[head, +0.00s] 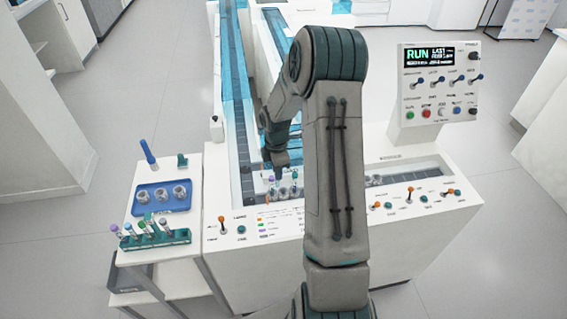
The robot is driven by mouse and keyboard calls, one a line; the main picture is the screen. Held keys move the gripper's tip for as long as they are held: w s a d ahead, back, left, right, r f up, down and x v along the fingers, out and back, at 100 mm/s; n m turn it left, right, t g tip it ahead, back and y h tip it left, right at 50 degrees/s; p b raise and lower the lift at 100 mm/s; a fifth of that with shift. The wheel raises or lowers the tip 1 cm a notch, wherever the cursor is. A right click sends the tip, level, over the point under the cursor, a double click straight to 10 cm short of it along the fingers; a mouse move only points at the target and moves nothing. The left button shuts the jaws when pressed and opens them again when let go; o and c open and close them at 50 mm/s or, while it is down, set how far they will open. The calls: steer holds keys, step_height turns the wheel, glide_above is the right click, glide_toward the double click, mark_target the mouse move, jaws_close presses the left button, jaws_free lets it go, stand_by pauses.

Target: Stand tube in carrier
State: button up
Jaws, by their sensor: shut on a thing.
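My gripper (281,166) points down over the track at the front of the white machine, partly hidden by my own arm. It is shut on a tube, but the tube is too small and covered to make out clearly. Just below it, several small carriers (283,191) stand on the track, with orange and purple caps showing near them. I cannot tell whether the held tube is inside a carrier or above one. A green rack (153,240) on the left side table holds several capped tubes (148,222).
A blue tray (160,209) with three empty-looking clear carriers (143,196) lies on the side table (195,170). A blue-handled tool (147,152) stands behind it. A control panel (433,90) reading RUN rises at right. Switches (409,196) line the machine's front edge.

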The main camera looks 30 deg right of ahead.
steer(key=shift+w+d+f+n+b, duration=0.25)
steer(key=shift+d+f+n+b, duration=0.25)
steer(key=shift+f+n, duration=0.55)
steer(key=shift+w+d+f+n+b, duration=0.2)
steer(key=shift+d+f+n+b, duration=0.3)
steer(key=shift+n, duration=1)
steer(key=shift+w+d+f+n+b, duration=0.35)
steer(key=shift+f+n+b, duration=0.35)
steer(key=shift+n, duration=0.55)
steer(key=shift+s+d+f+b, duration=0.1)
steer(key=shift+f+b, duration=0.2)
steer(key=shift+f, duration=0.35)
steer(key=shift+f, duration=0.4)
steer(key=shift+f+b, duration=0.2)
steer(key=shift+b, duration=0.15)
steer(key=shift+f, duration=0.3)
